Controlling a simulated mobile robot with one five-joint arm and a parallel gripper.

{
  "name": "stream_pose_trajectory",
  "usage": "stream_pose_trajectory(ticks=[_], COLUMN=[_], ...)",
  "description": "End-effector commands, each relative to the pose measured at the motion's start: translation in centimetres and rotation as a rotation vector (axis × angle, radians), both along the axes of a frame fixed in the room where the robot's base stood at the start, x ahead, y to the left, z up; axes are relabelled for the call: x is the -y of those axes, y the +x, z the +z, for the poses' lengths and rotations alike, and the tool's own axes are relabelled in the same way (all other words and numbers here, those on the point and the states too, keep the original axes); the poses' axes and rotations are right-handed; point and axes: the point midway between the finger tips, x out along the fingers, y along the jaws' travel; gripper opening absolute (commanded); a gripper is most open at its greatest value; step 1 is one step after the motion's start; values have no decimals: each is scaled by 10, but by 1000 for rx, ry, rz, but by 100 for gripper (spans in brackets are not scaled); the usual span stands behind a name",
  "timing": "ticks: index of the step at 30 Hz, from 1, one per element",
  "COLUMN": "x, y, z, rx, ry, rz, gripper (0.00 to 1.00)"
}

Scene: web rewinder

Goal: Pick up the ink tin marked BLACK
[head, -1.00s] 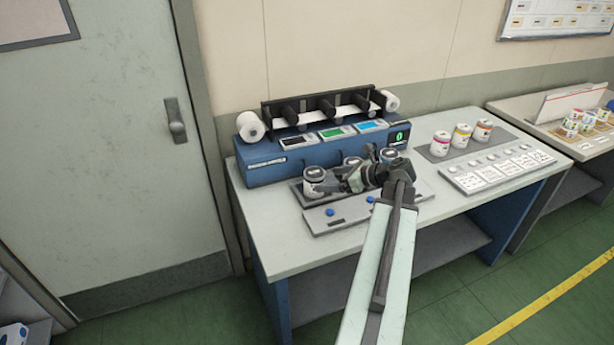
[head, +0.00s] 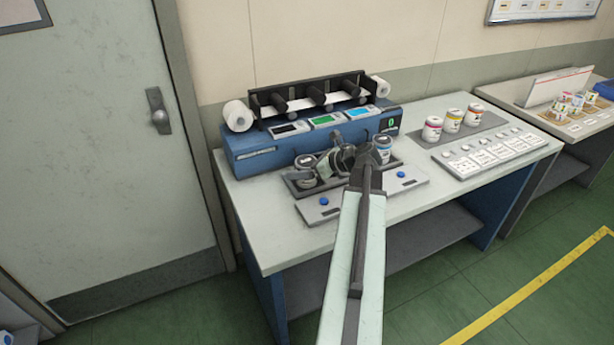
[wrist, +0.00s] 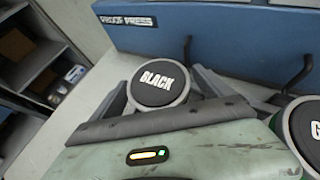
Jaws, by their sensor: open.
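The ink tin marked BLACK (wrist: 158,84) is a pale round tin with a dark lid and white lettering. It stands upright in the wrist view, with one finger of my open gripper (wrist: 160,92) on either side of it. I cannot tell whether the fingers touch it. In the head view this tin (head: 305,164) is at the left end of the dark tray (head: 291,184), partly hidden by my gripper (head: 318,166). A second tin, its lid lettering cut off (wrist: 308,130), is at the right edge of the wrist view.
The blue proof press (head: 250,160) stands right behind the tins. Another tin (head: 382,146) is at the tray's right end. A grey panel with blue buttons (head: 345,197) lies in front. Several tins and a label board (head: 485,150) are farther right on the table.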

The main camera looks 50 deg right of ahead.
Motion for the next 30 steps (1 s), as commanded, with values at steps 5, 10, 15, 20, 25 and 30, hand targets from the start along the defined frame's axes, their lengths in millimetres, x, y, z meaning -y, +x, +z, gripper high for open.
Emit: stream_pose_trajectory(ticks=[5,10,15,20,25,30], x=[-2,-2,-2,-2,-1,-1], y=[16,15,15,15,15,14], z=[-10,-9,-9,-8,-8,0], rx=[0,0,0,1,1,1], ry=[0,-1,-1,0,0,0], rz=[-1,-2,-2,-2,-2,-3], gripper=[90,81,34,0,0,0])
